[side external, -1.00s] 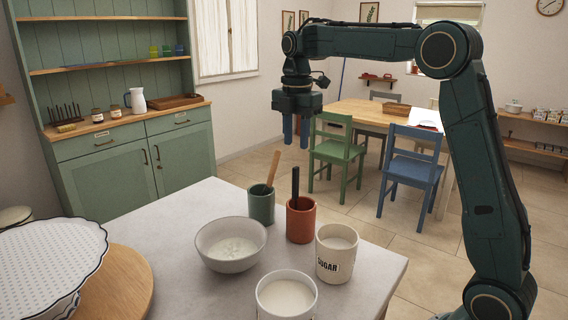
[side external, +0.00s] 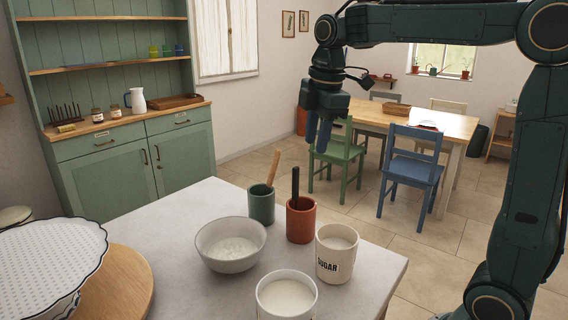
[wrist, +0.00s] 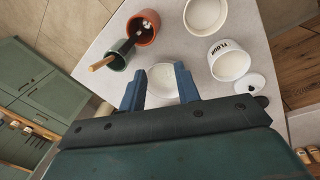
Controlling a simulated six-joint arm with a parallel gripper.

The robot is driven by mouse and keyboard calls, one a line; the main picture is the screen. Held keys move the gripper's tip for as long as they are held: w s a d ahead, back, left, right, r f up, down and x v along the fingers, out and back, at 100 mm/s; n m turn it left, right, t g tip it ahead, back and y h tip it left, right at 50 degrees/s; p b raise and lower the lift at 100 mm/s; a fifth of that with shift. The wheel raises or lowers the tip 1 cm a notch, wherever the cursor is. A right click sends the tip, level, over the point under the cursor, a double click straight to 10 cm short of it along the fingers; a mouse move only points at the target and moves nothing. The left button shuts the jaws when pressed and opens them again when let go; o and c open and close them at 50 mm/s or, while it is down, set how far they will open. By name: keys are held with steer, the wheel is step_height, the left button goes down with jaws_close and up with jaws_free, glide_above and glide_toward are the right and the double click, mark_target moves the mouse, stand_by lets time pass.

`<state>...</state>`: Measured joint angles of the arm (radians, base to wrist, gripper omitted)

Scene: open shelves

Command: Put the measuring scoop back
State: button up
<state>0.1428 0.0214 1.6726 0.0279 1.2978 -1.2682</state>
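No measuring scoop can be told for certain. A wooden handle (side external: 273,168) stands in a green cup (side external: 261,208), and a black handle (side external: 295,183) stands in a terracotta cup (side external: 300,225); their lower ends are hidden in the side view. A white bowl (side external: 231,255) holds white powder. A cream canister marked SUGAR (side external: 336,257) and another canister (side external: 287,300), marked FLOUR in the wrist view (wrist: 231,62), hold white contents. My gripper (side external: 318,145) is raised beyond the cups, apart from everything. In the wrist view its blue fingers (wrist: 159,80) are spread and empty, with the bowl behind them.
A grey worktop (side external: 160,230) carries these things. A round white lid (wrist: 257,84) lies beside the flour canister. The worktop's left back is clear.

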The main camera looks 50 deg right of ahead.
steer(key=s+a+f+m+t, duration=0.2)
steer(key=s+m, duration=0.4)
steer(key=s, duration=0.4)
steer(key=s+a+f+m+t, duration=0.1)
steer(key=s+a+f+m, duration=0.2)
steer(key=s, duration=0.6)
step_height(320, 180, down, 2)
steer(key=m, duration=0.3)
steer(key=shift+s+a+f+m+t, duration=0.2)
steer(key=shift+s+a+m+t, duration=0.1)
steer(key=shift+s+a+t, duration=0.1)
